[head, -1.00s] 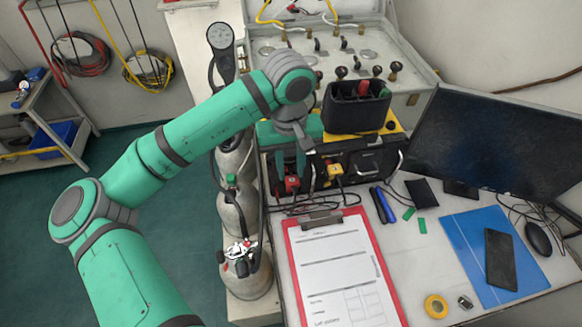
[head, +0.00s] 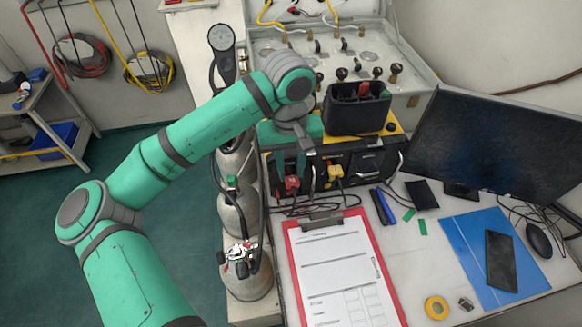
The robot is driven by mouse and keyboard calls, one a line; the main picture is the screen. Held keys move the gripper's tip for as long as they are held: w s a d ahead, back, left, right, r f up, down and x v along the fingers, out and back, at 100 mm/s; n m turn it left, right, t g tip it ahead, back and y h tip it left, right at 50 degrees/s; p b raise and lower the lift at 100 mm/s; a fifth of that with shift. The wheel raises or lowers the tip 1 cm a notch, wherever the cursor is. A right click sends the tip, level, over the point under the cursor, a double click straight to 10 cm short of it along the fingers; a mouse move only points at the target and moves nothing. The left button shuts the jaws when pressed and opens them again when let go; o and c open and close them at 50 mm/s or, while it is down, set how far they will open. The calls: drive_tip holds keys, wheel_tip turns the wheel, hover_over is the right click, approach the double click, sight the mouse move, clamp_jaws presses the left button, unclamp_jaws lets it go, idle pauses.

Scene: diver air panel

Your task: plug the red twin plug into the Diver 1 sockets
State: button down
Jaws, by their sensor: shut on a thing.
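The red twin plug (head: 292,186) is at the lower left of the front of a black panel unit (head: 375,166). My gripper (head: 291,176) points down from above, with its green fingers at the red plug, and is shut on it. The plug is close in front of the panel face; I cannot tell whether its pins are in any socket. A yellow plug (head: 336,173) is at the panel front, to the right of the red one. The Diver 1 sockets and their labels are too small or hidden to make out.
A black open box (head: 356,112) stands on the unit. Cables lie in front of the panel. A red clipboard (head: 292,262) lies nearer. A monitor (head: 490,125) stands at right, gas cylinders (head: 232,212) at left. Two dark blue pens (head: 382,206) lie beside the clipboard.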

drive_tip(key=shift+w+a+r, duration=0.1)
drive_tip(key=shift+w+a, duration=0.05)
drive_tip(key=shift+w, duration=0.4)
drive_tip(key=c, duration=1.3)
unclamp_jaws()
drive_tip(key=shift+w, duration=0.1)
drive_tip(key=shift+c, duration=0.2)
drive_tip(key=shift+d, duration=0.3)
drive_tip(key=shift+a, duration=0.2)
wheel_tip(320, 180, up, 10)
drive_tip(key=shift+r, duration=0.25)
